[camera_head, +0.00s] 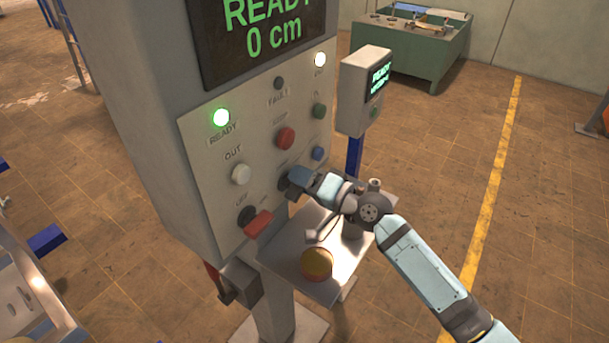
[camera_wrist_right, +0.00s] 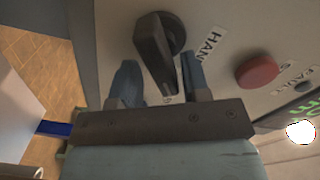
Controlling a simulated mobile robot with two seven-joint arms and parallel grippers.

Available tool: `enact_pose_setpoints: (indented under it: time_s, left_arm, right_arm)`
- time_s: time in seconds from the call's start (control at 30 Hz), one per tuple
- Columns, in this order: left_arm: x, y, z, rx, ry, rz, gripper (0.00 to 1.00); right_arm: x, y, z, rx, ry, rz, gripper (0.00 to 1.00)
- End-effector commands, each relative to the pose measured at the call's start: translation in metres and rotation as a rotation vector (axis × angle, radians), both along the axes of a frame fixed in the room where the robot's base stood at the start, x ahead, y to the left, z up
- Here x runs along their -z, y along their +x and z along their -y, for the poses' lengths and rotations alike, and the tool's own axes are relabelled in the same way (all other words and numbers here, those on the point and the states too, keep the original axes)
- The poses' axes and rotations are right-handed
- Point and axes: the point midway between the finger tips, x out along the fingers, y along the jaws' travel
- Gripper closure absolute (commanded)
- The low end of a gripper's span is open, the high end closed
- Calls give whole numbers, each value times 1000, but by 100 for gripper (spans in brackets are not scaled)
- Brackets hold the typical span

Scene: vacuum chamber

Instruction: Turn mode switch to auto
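The mode switch (camera_wrist_right: 158,50) is a black rotary knob with a long handle on the grey control panel (camera_head: 215,190). The word HAND is printed beside it in the right wrist view; I cannot see an AUTO label. My right gripper (camera_head: 292,184) is at the panel, and its fingers also show in the right wrist view (camera_wrist_right: 160,82). They stand on either side of the knob's handle, with visible gaps, so the gripper is open around it. In the head view the gripper largely hides the switch. My left gripper is not in view.
Close by are a red-handled switch (camera_head: 258,223), a red button (camera_head: 285,138), a white button (camera_head: 240,174) and a blue button (camera_head: 317,153). A shelf with a yellow-orange mushroom button (camera_head: 316,263) juts out below. A small display box (camera_head: 363,90) stands behind.

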Motion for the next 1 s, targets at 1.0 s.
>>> enact_pose_setpoints:
  time_s: [1.0]
  left_arm:
    - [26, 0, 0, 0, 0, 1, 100]
  right_arm:
    - [-2, -73, 105, 4, 1, 7, 57]
